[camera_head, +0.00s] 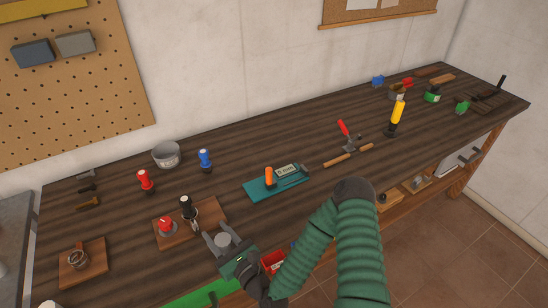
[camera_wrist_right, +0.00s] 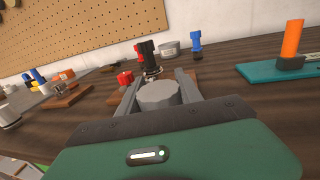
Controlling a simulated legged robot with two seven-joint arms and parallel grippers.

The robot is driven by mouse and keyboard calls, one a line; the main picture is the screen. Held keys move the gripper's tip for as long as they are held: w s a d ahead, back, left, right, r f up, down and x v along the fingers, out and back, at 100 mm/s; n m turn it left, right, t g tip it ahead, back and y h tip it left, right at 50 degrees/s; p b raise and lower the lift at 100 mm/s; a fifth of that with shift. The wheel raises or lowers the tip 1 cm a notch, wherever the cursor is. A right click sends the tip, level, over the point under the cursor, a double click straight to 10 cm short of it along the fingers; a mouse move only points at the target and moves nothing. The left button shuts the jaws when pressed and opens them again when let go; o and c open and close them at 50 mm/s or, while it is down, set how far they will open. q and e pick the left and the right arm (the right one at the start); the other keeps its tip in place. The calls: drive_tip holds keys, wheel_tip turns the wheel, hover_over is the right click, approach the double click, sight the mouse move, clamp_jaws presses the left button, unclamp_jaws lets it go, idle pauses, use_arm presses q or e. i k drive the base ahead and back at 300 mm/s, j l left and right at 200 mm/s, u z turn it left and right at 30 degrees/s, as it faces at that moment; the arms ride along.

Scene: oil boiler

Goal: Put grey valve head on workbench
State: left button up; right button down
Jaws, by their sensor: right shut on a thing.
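My right gripper (camera_head: 218,241) is shut on the grey valve head (camera_head: 224,240), a round grey piece between its two fingers. The valve head also shows in the right wrist view (camera_wrist_right: 159,96), where the right gripper's fingers (camera_wrist_right: 157,88) flank it. They are over the front part of the dark wooden workbench (camera_head: 120,206), close to its front edge. I cannot tell whether the valve head touches the bench top. My left gripper is not in view.
A wooden board with a red knob (camera_head: 166,226) and a black-handled tool (camera_head: 187,208) lies just beyond the gripper. A teal tray (camera_head: 259,188) is to the right. A metal bowl (camera_head: 167,155) and red and blue-handled tools stand behind. Bare bench lies between them.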

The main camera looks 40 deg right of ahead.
sight(138, 283)
drive_tip(key=j+z, duration=0.75)
drive_tip(key=z, duration=0.2)
drive_tip(key=k+j+z, duration=0.1)
drive_tip(key=j+z, duration=0.35)
drive_tip(key=k+j, duration=0.2)
drive_tip(key=j, duration=0.15)
drive_tip(key=k+j+z, duration=0.1)
drive_tip(key=j, duration=0.3)
drive_tip(key=k+j, duration=0.25)
drive_tip(key=j+z, duration=0.05)
drive_tip(key=j, duration=0.05)
